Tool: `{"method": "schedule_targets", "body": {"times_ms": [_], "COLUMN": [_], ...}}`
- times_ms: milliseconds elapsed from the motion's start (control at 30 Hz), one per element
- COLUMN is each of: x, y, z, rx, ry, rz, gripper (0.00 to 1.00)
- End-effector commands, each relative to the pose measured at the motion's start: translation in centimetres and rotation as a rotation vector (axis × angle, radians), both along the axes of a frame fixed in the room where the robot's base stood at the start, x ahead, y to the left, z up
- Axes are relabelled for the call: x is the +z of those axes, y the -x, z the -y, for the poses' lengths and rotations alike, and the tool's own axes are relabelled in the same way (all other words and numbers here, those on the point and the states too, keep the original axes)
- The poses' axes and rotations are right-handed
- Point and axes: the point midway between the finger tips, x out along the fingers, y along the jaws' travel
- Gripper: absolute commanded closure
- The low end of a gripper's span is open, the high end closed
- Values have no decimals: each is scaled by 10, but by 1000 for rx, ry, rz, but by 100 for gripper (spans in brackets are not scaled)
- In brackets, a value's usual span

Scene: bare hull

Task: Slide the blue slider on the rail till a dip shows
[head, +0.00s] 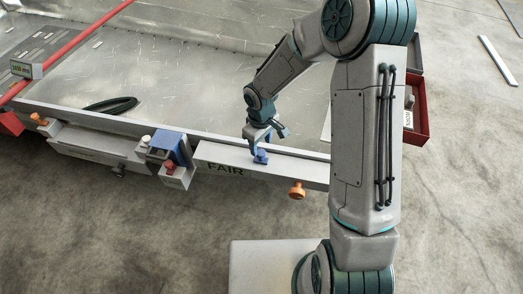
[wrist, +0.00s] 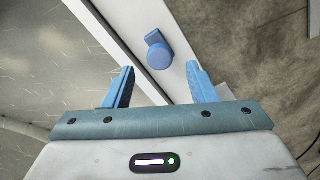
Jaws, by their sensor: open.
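The blue slider (head: 261,157) sits on the pale rail (head: 300,167) at the front edge of the metal hull panel. In the wrist view the slider (wrist: 159,55) shows a round blue knob with a small tab, on the light rail strip (wrist: 135,15). My gripper (head: 262,143) is above the slider in the head view. In the wrist view my gripper (wrist: 160,85) has its two blue fingers apart, with nothing between the tips. The slider lies just beyond the fingertips, roughly midway between them. I cannot tell whether a finger touches it. No dip is visible on the rail.
A blue and grey block (head: 165,150) with white and red knobs stands left of the rail's FAIR lettering. An orange knob (head: 297,190) sticks out below the rail. A red box (head: 416,115) is at right. A black cable loop (head: 110,104) lies on the panel.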

Motion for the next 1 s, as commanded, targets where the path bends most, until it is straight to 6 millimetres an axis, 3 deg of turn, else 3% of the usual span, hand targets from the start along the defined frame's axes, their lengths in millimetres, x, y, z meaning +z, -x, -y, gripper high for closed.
{"method": "schedule_targets", "body": {"times_ms": [100, 233, 633, 800, 833, 1000], "x": [-21, -34, -40, -40, -40, -40], "y": [1, 0, 0, 0, 0, 2], "z": [0, 0, 0, 0, 0, 1], "rx": [2, 0, 0, 0, 0, 5], "ry": [1, 1, 1, 0, 0, 1], "rz": [-2, -1, 1, 0, 0, -1], "gripper": [48, 48, 48, 96, 100, 100]}}
